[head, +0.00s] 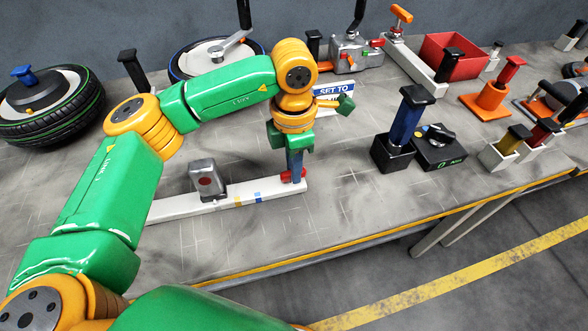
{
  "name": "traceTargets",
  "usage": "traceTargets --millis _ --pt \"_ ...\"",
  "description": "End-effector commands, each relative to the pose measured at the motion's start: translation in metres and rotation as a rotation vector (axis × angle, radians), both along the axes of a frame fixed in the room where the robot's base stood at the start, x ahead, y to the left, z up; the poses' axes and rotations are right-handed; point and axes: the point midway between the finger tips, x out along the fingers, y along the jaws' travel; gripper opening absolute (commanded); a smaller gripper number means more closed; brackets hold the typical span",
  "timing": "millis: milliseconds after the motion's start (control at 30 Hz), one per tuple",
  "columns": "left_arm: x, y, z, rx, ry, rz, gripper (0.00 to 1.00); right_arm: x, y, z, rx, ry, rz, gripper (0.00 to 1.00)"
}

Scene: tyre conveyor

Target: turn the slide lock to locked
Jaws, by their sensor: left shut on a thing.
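The slide lock is a white rail (222,205) lying on the bench in the middle of the head view. A grey block with a red mark (207,180) stands at its left part, and blue and orange marks show on the rail. A red slider (293,177) with an upright blue handle (295,162) sits at the rail's right end. My left gripper (293,151) comes down from above and is shut on the blue handle, hiding its top. My right gripper is not in view.
A black box with a blue post (393,153) and a flat black box (440,150) stand to the right. A tyre (50,125) lies far left. The bench's yellow front edge (355,242) runs nearby.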

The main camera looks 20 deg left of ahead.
Motion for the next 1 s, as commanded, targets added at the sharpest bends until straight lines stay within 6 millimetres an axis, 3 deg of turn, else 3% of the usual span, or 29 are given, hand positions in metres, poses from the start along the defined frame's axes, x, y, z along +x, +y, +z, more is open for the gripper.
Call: traceTargets --millis 800,833,900,1000 --pt "0.0001 -0.0001 0.0006 0.000 0.000 -0.102 0.00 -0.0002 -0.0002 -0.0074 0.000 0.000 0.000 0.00" --pt "0.0001 -0.0001 0.0006 0.000 0.000 -0.102 0.28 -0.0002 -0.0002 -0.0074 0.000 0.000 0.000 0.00" --pt "0.0001 -0.0001 0.0006 0.000 0.000 -0.101 0.47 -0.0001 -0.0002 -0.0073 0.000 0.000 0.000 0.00" --pt "0.0001 -0.0001 0.0005 0.000 0.000 -0.101 0.50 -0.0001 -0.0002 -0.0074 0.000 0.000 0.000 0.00"
